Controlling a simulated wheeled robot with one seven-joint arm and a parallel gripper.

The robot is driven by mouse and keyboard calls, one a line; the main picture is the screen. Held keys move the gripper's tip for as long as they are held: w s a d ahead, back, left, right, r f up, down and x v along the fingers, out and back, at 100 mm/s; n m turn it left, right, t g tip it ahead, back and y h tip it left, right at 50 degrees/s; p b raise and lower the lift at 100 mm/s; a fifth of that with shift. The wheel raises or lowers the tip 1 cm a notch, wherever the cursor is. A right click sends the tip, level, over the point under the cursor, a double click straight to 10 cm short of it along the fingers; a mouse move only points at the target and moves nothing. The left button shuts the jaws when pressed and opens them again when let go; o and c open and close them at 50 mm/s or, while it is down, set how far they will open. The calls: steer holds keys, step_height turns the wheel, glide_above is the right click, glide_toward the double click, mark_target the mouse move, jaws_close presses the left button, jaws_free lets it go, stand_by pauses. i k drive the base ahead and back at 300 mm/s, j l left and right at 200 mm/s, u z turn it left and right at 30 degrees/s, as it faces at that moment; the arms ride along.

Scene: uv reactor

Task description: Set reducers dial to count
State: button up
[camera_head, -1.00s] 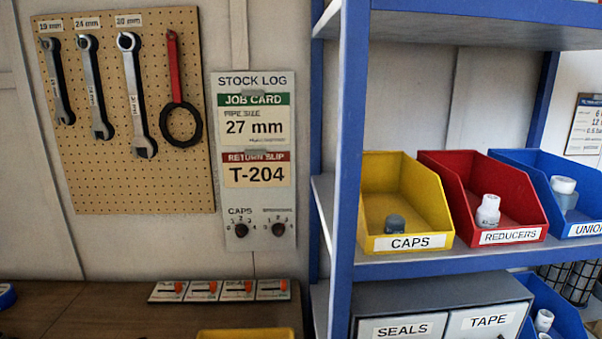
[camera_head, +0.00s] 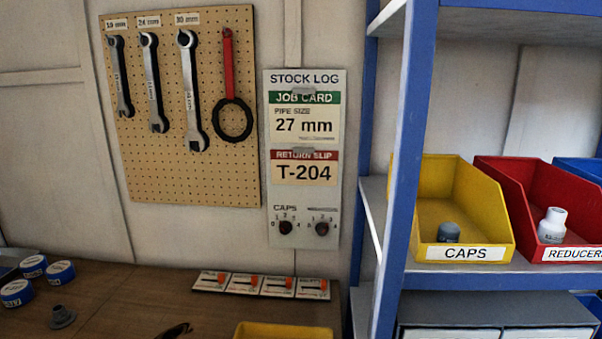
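The stock log board (camera_head: 304,160) hangs on the wall, with a job card reading 27 mm and a return slip reading T-204. At its bottom are two dark dials. The left dial (camera_head: 285,228) is under the word CAPS. The right dial (camera_head: 322,229) has numbers around it; the label above it is too blurred to read, and its pointer setting is unclear. The red REDUCERS bin (camera_head: 505,205) is on the shelf at the right with one white fitting (camera_head: 552,226) visible in it. My gripper is not clearly in view.
A blue shelf post (camera_head: 402,180) stands just right of the board. The yellow CAPS bin (camera_head: 462,195) holds a grey cap (camera_head: 448,233). Orange-tabbed cards (camera_head: 262,285), a yellow tray (camera_head: 283,331) and blue-rimmed rolls (camera_head: 60,272) are on the bench. Wrenches hang on a pegboard (camera_head: 185,175).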

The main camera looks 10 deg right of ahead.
mark_target(322, 228)
steer(key=l+z, duration=0.1)
steer(key=z, duration=1.4)
steer(key=k+j+u, duration=0.3)
steer(key=u, duration=0.2)
steer(key=k+j+u, duration=0.2)
steer(key=j+u, duration=0.3)
steer(key=i+l, duration=0.2)
steer(key=i, duration=0.25)
